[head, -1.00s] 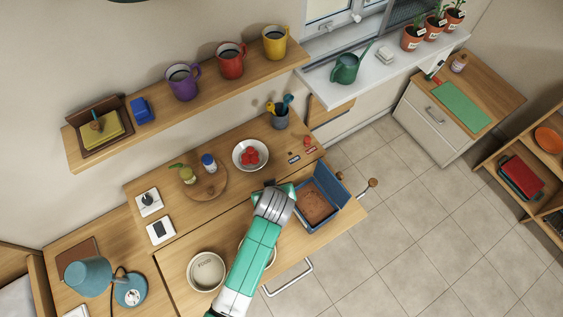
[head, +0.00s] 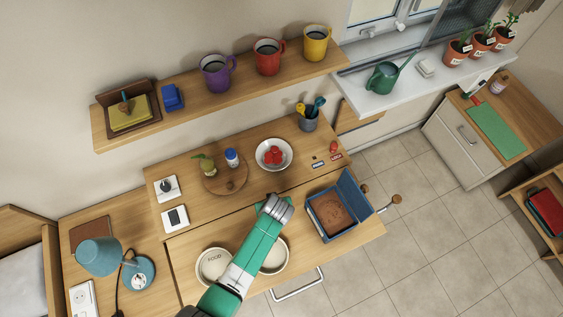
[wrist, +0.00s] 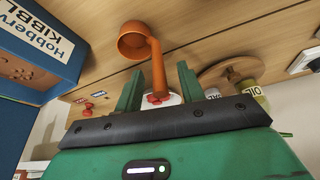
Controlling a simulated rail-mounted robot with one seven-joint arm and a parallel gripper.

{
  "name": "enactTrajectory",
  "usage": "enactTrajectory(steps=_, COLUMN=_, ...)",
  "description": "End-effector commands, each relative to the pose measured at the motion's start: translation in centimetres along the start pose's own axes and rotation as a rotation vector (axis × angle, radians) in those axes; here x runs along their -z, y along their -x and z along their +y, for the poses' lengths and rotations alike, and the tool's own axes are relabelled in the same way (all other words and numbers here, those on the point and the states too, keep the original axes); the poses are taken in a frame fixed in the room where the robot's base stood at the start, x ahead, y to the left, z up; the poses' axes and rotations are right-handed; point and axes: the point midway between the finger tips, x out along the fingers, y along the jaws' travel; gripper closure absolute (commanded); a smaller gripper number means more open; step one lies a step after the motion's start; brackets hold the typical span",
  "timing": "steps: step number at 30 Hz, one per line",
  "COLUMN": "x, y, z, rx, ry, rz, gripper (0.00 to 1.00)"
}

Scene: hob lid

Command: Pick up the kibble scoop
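The orange kibble scoop (wrist: 152,68) shows in the wrist view, its round cup at the top and its handle running down between my fingers. My gripper (wrist: 158,80) is open, with one green finger on each side of the handle and a visible gap to each. The handle's lower end is close to the palm. In the head view my arm comes from the bottom and hides the scoop and my fingers. The blue kibble box (head: 347,222) stands open to the right of my gripper, holding brown kibble; it also shows in the wrist view (wrist: 42,45).
A FOOD bowl (head: 213,266) and a second pale bowl (head: 275,258), partly hidden by my arm, stand on the counter. Behind are a round board (head: 228,180) with bottles, a white bowl (head: 286,147) of red items and a utensil cup (head: 308,122). A mug shelf (head: 240,75) overhangs the back.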

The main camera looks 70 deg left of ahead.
Motion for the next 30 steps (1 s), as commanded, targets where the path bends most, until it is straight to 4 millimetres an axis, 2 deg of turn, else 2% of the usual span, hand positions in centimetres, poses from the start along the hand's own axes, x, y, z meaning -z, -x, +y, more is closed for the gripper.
enactTrajectory(steps=6, x=0.0, y=-0.2, z=0.0, rx=-0.001, ry=-0.001, rz=0.001, gripper=0.61)
enactTrajectory(steps=8, x=0.0, y=-0.2, z=0.0, rx=-0.001, ry=-0.001, rz=0.001, gripper=0.71)
enactTrajectory(steps=12, x=0.0, y=-0.1, z=0.0, rx=-0.001, ry=-0.001, rz=0.0, gripper=0.98)
enactTrajectory(steps=13, x=0.0, y=-0.1, z=0.0, rx=-0.001, ry=-0.001, rz=0.0, gripper=1.0)
enactTrajectory(steps=23, x=0.1, y=0.0, z=0.0, rx=-0.001, ry=-0.001, rz=0.001, gripper=1.0)
enactTrajectory(steps=26, x=0.5, y=0.8, z=0.1, rx=-0.002, ry=0.0, rz=0.002, gripper=1.0)
enactTrajectory(steps=30, x=1.6, y=3.5, z=0.1, rx=-0.004, ry=0.001, rz=0.003, gripper=1.0)
